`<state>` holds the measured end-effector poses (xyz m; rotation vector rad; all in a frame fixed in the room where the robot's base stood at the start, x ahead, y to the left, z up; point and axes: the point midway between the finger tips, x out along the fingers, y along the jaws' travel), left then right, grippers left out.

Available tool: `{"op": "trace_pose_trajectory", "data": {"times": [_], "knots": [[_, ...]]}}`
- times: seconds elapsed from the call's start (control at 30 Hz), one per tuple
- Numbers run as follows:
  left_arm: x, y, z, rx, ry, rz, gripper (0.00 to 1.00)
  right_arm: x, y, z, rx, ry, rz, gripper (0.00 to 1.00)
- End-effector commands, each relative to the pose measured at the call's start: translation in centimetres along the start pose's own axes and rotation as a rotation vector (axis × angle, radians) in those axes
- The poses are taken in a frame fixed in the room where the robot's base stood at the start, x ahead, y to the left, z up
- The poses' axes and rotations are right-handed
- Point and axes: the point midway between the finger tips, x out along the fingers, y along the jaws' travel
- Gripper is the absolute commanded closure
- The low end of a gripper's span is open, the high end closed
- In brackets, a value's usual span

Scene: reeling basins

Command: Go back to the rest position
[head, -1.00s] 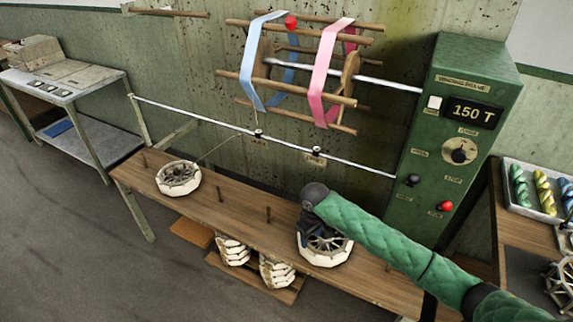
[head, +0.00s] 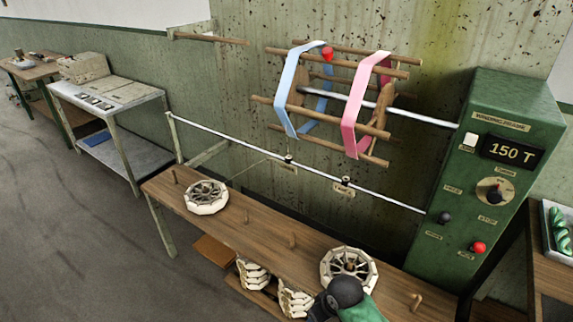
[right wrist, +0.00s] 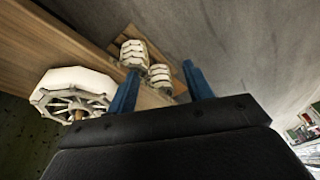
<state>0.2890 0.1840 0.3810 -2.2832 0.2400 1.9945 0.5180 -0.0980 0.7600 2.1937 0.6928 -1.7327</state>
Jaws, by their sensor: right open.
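My right gripper shows in the right wrist view (right wrist: 160,92) with its two blue fingers apart and nothing between them. In the head view only the dark wrist and a bit of green sleeve of my right arm show at the bottom, in front of the bench edge. A white-rimmed spoked reel (head: 348,270) sits on the wooden bench (head: 265,242) just behind that wrist. The same reel appears left of the fingers in the right wrist view (right wrist: 75,92), apart from them. My left gripper is not in view.
A second reel (head: 206,197) sits on the bench's left part. Stacked white reels (head: 252,274) lie below the bench. The winding frame with blue (head: 291,90) and pink (head: 352,110) bands hangs above. A green control box (head: 480,190) reads 150 T. Open floor lies at left.

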Motion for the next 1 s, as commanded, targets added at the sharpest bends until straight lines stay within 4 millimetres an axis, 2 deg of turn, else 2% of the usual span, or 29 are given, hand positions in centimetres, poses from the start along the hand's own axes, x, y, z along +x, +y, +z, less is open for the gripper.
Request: {"op": "trace_pose_trajectory", "data": {"times": [0.23, 0.53, 0.7, 1.0], "knots": [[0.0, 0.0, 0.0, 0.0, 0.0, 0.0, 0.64, -2.2, -1.1, 5.1, 0.096, 0.051, 0.028, 0.49], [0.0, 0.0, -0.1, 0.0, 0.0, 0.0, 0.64, -5.7, -0.6, 11.9, 0.217, 0.076, 0.108, 0.49], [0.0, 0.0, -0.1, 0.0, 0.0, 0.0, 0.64, -7.0, -0.2, 14.4, 0.259, 0.075, 0.145, 0.49], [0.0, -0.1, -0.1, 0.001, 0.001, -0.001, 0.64, -8.8, 0.3, 17.6, 0.307, 0.067, 0.194, 0.49]]}}
